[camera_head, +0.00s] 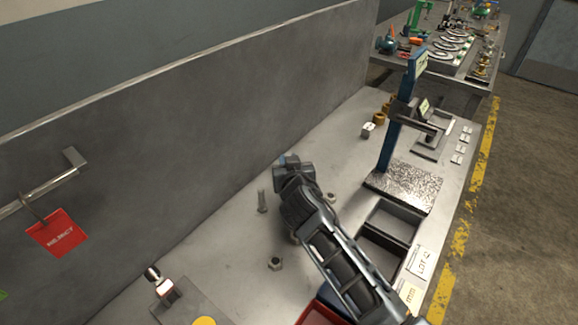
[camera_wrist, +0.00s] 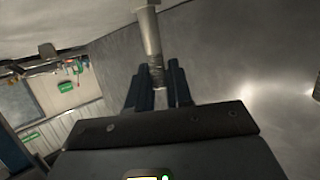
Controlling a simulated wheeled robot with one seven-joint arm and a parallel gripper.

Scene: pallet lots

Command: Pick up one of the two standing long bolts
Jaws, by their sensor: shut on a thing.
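My gripper (camera_wrist: 158,82) is shut on a long bolt (camera_wrist: 150,38) in the wrist view. The fingers are on either side of its threaded end, and the plain shank and head reach toward the top edge of the picture. I cannot tell whether its head touches the bench. In the head view my arm hides the held bolt and the fingertips. The other long bolt (camera_head: 262,201) stands upright on the bench, just left of my arm, its wider head at the bottom.
A hex nut (camera_head: 275,264) lies on the bench (camera_head: 225,250) left of my forearm. A grey wall panel (camera_head: 190,120) runs along the back. A blue-posted stand (camera_head: 392,140) and dark bins (camera_head: 388,222) are to the right. Brass pieces (camera_head: 379,118) sit farther back.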

